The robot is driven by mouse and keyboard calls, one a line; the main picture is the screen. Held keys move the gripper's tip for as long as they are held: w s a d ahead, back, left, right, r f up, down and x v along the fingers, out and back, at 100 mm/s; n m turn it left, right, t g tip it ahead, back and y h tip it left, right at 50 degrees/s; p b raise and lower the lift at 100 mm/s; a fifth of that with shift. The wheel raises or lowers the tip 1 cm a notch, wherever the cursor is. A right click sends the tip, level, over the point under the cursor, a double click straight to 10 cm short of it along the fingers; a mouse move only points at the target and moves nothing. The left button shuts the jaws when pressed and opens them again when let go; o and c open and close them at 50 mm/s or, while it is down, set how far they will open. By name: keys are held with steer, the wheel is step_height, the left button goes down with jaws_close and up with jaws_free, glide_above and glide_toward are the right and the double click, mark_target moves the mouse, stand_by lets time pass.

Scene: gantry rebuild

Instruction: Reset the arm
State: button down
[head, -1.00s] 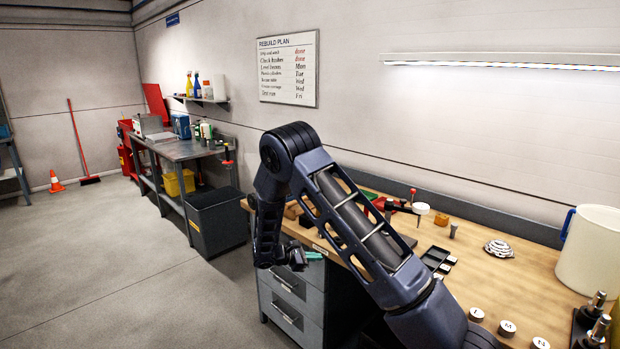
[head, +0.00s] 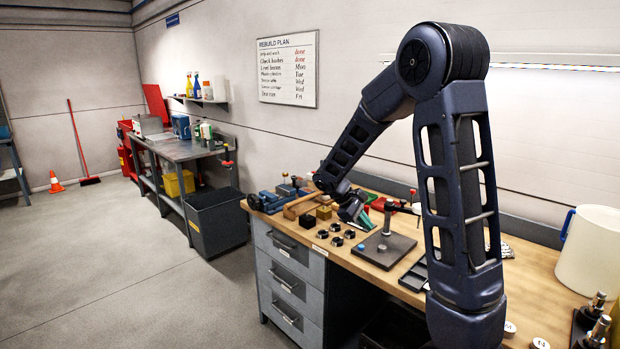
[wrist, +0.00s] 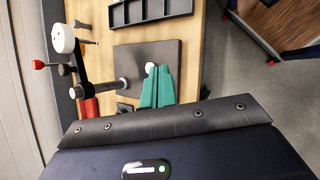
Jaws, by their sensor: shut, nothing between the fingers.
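My gripper (head: 362,219) hangs over the back part of the wooden workbench (head: 535,262), with its teal fingers pointing down. In the wrist view the fingers (wrist: 152,72) lie together, shut and empty, in front of a dark square plate (wrist: 165,50). A small white round thing shows by the fingertips; I cannot tell whether they touch it. My arm rises from the bench's near side, bends high at the elbow and comes down to the left.
The dark plate (head: 372,252) carries an upright metal post (head: 387,219). A white bucket (head: 590,252) stands at right.

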steer(key=s+d+r+m+t+y, duration=0.1)
steer(key=s+d+r+m+y, duration=0.1)
steer(key=s, duration=0.6)
steer(key=s+d+r+m+t+y, duration=0.2)
steer(key=s+d+r+m+y, duration=0.1)
steer(key=s+r, duration=0.4)
steer(key=s+d+r+m+t+y, duration=0.1)
steer(key=s+d+r+m, duration=0.3)
steer(key=s, duration=0.6)
steer(key=shift+d+r+m+t+y, duration=0.3)
steer(key=shift+r+m+y, duration=0.1)
steer(key=shift+m+y, duration=0.4)
